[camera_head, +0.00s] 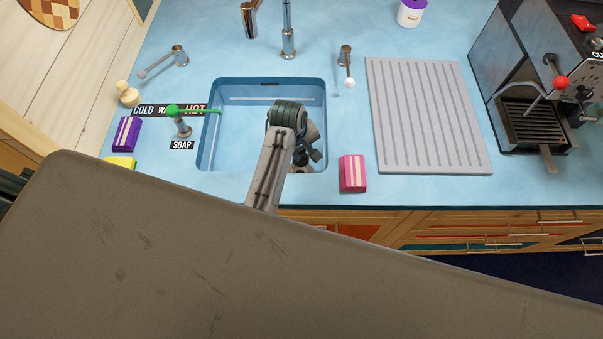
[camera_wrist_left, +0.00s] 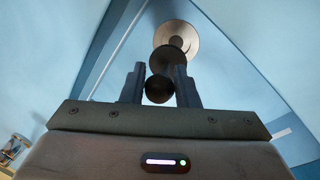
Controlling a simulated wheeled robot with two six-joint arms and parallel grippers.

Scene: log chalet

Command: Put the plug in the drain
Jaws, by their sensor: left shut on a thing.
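My left gripper (camera_head: 309,154) reaches down inside the blue sink (camera_head: 225,125) at its right side in the head view. In the left wrist view its two fingers (camera_wrist_left: 160,84) are shut on the round dark knob of the plug (camera_wrist_left: 159,90). The plug's dark disc (camera_wrist_left: 177,56) shows beyond the knob. Past it lies a paler round metal piece that looks like the drain (camera_wrist_left: 180,33), partly covered by the plug. I cannot tell whether plug and drain touch. In the head view my arm hides the drain. My right gripper is not in view.
A pink sponge (camera_head: 352,173) lies right of the sink, beside a grey draining board (camera_head: 425,115). A soap tap (camera_head: 182,127), labels and a purple sponge (camera_head: 126,134) stand left. The main tap (camera_head: 288,40) is behind. A large brown surface blocks the lower head view.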

